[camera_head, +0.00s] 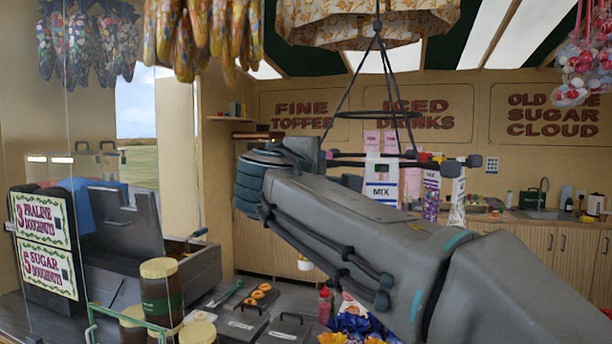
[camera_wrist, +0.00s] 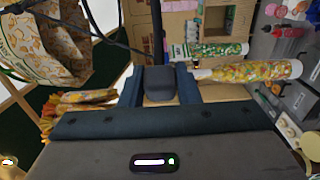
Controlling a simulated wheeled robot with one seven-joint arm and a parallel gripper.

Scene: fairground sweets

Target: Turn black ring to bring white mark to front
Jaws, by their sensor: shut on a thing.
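A black ring (camera_head: 376,114) hangs on dark rods below a patterned canopy at upper middle in the head view. Below it are bars with dark block ends (camera_head: 473,161). My gripper (camera_wrist: 159,86) is shut in the wrist view, a finger on either side of a dark rounded block (camera_wrist: 159,82). A thin dark rod runs from this block toward the top of the picture. In the head view my gripper (camera_head: 323,157) is at the left end of the bars, and my arm hides part of that area. I cannot make out a white mark on the ring.
A white MIX box (camera_head: 382,180) and sweet bags (camera_head: 431,195) stand behind the bars. Jars (camera_head: 161,290), a fryer (camera_head: 150,250) and doughnuts (camera_head: 262,291) are on the counter at lower left. Sweet tubes (camera_wrist: 262,71) show right of my gripper in the wrist view.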

